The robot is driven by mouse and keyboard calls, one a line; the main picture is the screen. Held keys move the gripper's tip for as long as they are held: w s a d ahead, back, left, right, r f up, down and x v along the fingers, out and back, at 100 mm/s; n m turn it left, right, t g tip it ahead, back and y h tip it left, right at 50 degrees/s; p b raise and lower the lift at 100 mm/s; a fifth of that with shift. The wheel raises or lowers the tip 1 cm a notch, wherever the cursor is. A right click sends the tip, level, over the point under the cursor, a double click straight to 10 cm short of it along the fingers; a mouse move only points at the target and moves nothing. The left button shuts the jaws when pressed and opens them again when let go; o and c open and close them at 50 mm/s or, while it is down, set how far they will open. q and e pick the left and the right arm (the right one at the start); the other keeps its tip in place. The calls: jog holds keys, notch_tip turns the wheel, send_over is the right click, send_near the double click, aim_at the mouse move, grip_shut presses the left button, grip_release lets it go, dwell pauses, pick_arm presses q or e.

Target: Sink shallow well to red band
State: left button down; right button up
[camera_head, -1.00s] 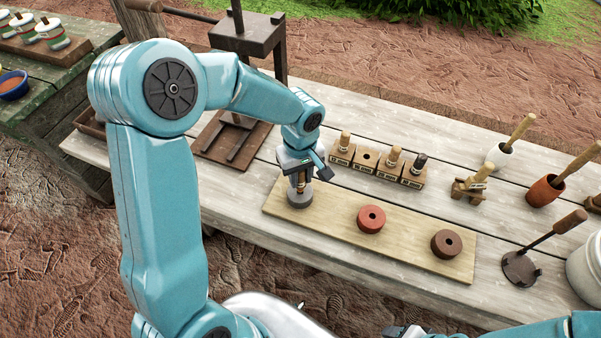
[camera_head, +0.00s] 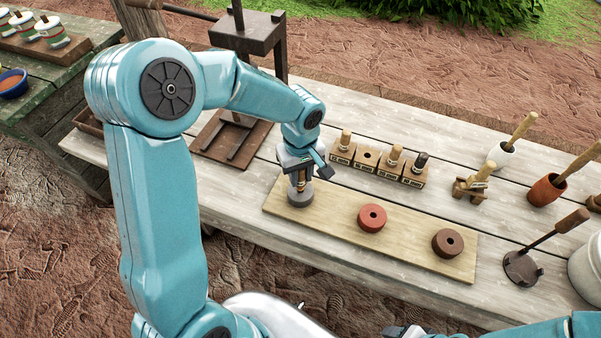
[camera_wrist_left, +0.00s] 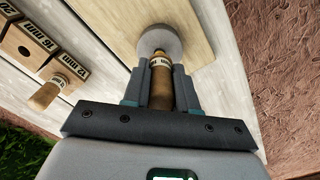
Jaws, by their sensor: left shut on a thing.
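My left gripper (camera_head: 301,172) is shut on an upright wooden-handled tool (camera_wrist_left: 160,82) with a pale printed label. The tool's lower end meets the middle of a grey clay puck (camera_head: 300,198); the puck also shows in the left wrist view (camera_wrist_left: 172,40). How deep the tip sits is hidden, and I cannot make out a red band on it. A red puck (camera_head: 371,226) and a dark brown puck (camera_head: 447,252), each with a central hole, sit on the same pale board (camera_head: 410,249). My right gripper (camera_head: 404,331) shows only partly at the bottom edge.
A row of labelled wooden blocks (camera_head: 366,170) stands behind the board; three hold tools and one hole is empty. A small wooden stand (camera_head: 470,188), pots with handles (camera_head: 546,190) and a dark stamp (camera_head: 521,268) are to the right. An iron press (camera_head: 245,38) stands behind my left arm.

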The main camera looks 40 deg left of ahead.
jog(key=shift+f+b, duration=1.85)
jog(key=shift+b, duration=0.05)
dwell(6.1)
